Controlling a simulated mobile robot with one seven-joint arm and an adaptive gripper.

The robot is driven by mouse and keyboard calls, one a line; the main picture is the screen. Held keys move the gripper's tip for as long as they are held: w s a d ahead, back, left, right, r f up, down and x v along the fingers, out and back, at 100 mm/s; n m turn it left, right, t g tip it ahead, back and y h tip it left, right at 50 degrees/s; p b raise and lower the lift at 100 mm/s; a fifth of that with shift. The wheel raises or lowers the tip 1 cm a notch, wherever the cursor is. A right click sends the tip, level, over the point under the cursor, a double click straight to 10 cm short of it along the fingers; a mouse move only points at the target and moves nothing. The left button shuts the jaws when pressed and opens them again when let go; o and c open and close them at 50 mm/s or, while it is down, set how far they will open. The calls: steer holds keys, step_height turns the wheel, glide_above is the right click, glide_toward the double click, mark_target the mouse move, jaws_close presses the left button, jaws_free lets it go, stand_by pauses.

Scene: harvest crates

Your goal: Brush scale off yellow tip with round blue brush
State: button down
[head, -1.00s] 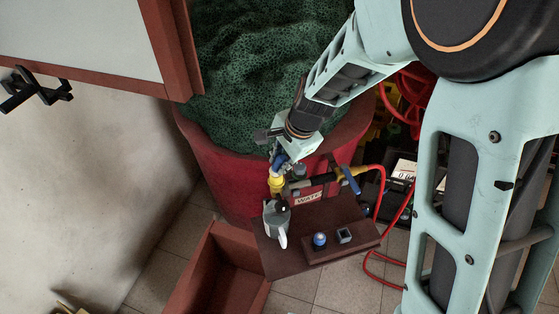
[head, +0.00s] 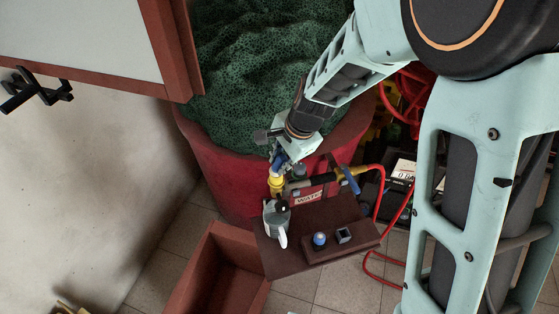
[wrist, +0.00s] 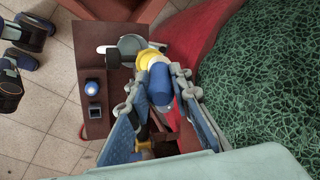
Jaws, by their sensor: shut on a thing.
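My gripper (wrist: 156,95) is shut on a blue rounded cylinder, which looks like the round blue brush (wrist: 160,85). In the head view the brush (head: 279,160) sits just above the yellow tip (head: 276,186). In the wrist view the yellow tip (wrist: 149,59) shows right at the far end of the brush. The two overlap there, and I cannot tell whether they touch. The yellow tip is at the left end of a dark fitting over a brown shelf (head: 280,264). Any scale is too small to see.
A block there holds a round blue piece (head: 319,239) and a square piece (head: 344,235). A red hose (head: 379,200) hangs at right. A red tub (head: 220,170) stands behind.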

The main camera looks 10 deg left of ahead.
steer(key=shift+s+d, duration=0.15)
step_height(320, 180, up, 7)
steer(key=p, duration=0.6)
stand_by(0.3)
steer(key=shift+f, duration=0.1)
stand_by(0.4)
